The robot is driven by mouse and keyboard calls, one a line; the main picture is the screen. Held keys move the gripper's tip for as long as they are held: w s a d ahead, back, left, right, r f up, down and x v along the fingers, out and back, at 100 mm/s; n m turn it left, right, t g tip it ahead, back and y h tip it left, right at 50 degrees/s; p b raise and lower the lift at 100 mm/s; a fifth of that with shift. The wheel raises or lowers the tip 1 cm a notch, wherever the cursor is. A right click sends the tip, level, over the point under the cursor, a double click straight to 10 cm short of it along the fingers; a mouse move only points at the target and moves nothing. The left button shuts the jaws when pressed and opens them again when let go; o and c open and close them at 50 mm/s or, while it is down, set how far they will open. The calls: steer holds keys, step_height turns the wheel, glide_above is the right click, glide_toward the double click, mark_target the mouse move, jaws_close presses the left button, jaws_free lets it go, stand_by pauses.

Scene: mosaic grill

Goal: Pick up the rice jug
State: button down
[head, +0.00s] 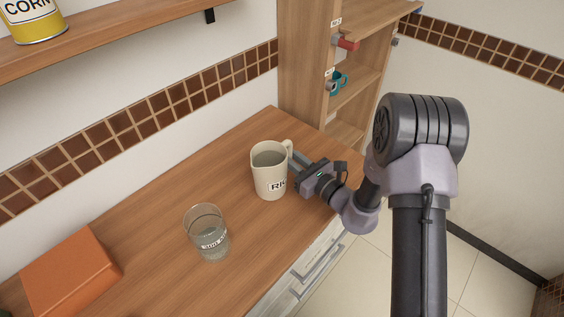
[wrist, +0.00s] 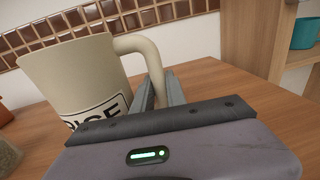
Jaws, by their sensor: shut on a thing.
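The rice jug (head: 266,172) is cream-coloured with a black-and-white label and stands upright on the wooden counter. In the wrist view the jug (wrist: 75,75) fills the left side, with its handle curving toward my gripper. My gripper (head: 297,161) reaches in from the right at the handle. In the wrist view its two fingers (wrist: 161,92) are shut on the lower part of the handle, one finger on each side. I cannot tell whether the jug's base touches the counter.
A clear measuring glass (head: 207,235) stands left of the jug. An orange box (head: 70,272) lies at the counter's left end. A wooden shelf unit (head: 305,70) with hanging mugs stands behind. A corn can (head: 35,22) sits on the upper shelf. Bare counter (head: 185,185) lies left of the jug.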

mark_target(291, 148)
step_height(291, 148, up, 4)
steer(key=shift+s+p, duration=0.15)
steer(key=shift+p, duration=1.05)
steer(key=s, duration=1.2)
steer(key=shift+s+d+r+p, duration=0.1)
steer(key=shift+s+r+p, duration=0.2)
steer(key=shift+s, duration=0.1)
steer(key=shift+s+r+p, duration=0.5)
steer(key=shift+s+p, duration=0.1)
steer(key=shift+p, duration=0.55)
steer(key=s+p, duration=0.1)
steer(key=p, duration=0.2)
steer(key=shift+s+f, duration=0.3)
steer(key=shift+s, duration=0.05)
